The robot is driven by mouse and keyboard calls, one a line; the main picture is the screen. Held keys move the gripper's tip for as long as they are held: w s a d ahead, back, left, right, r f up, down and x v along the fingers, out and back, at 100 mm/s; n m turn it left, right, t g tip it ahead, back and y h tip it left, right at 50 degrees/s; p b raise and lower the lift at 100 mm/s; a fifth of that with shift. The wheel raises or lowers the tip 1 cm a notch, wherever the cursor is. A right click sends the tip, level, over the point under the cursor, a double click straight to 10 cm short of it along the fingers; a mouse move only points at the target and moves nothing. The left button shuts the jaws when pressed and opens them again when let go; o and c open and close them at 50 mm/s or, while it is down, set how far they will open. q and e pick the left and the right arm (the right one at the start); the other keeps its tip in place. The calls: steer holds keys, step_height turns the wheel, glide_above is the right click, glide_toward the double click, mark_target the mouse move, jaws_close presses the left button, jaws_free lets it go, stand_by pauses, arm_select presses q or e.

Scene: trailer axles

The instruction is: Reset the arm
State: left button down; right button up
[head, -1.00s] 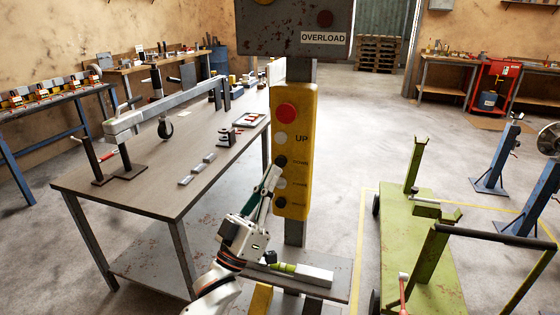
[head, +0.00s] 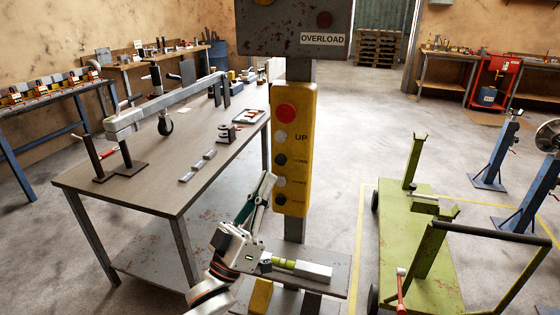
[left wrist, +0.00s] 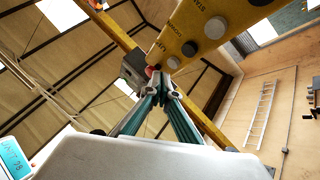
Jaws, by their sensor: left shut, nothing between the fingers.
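My left gripper (head: 266,180) is shut and empty. The box carries a red button, a white one by the word UP, and several black and white ones below. In the left wrist view my shut fingers (left wrist: 160,82) stand near the yellow box (left wrist: 208,32), which slants across the top. I cannot tell whether the fingertips touch it. My right gripper is not in view.
A grey sign box marked OVERLOAD (head: 295,28) tops the post. A low shelf (head: 325,258) holds a green and white level-like part (head: 300,268). A workbench (head: 130,190) with an axle stands left. A green cart (head: 425,270) stands right. Open floor lies behind.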

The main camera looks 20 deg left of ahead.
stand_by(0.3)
arm_select(q)
steer(key=s+a+f+m+g+y, duration=0.1)
steer(key=s+f+g+y, duration=0.3)
steer(key=f, duration=1.3)
steer(key=s+a+f+m+g+y, duration=0.1)
steer(key=s+f+g, duration=0.45)
steer(key=f, duration=1.05)
steer(key=s+a+f+m+g+y, duration=0.1)
steer(key=s+f+g, duration=0.4)
steer(key=s+f, duration=0.5)
steer(key=shift+s+f+m, duration=0.3)
steer(key=shift+f+m, duration=0.3)
steer(key=shift+f, duration=0.35)
